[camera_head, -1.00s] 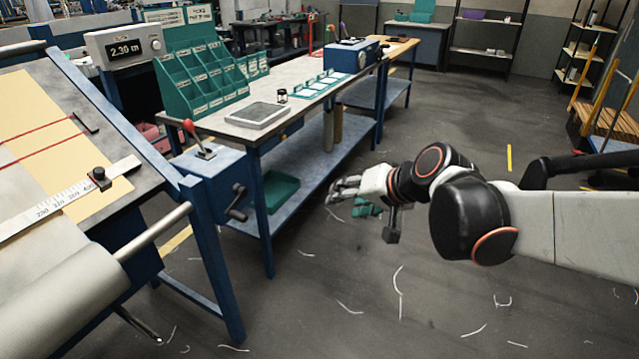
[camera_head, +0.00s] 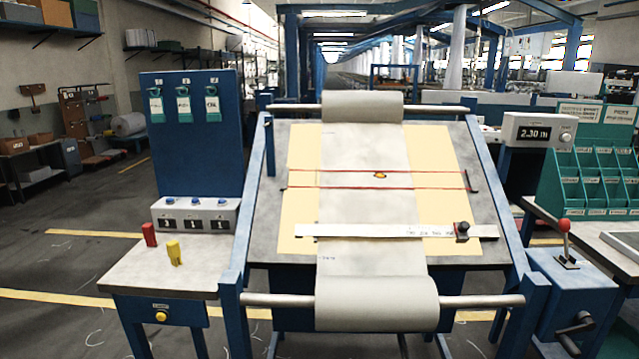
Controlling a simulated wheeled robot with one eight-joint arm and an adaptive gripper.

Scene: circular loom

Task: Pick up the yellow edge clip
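The yellow edge clip (camera_head: 174,252) stands upright on the pale top of a small blue table (camera_head: 135,276) at the left of the inclined board. A similar red clip (camera_head: 149,234) stands just behind it and to its left, apart from it. Nothing covers the yellow clip. My gripper and arm are not in the current view.
A grey control box (camera_head: 195,214) and a blue panel with green tags (camera_head: 190,135) stand behind the clips. The inclined board (camera_head: 440,160) carries cloth, red lines, a small yellow mark and a ruler. Floor is open left of the small table.

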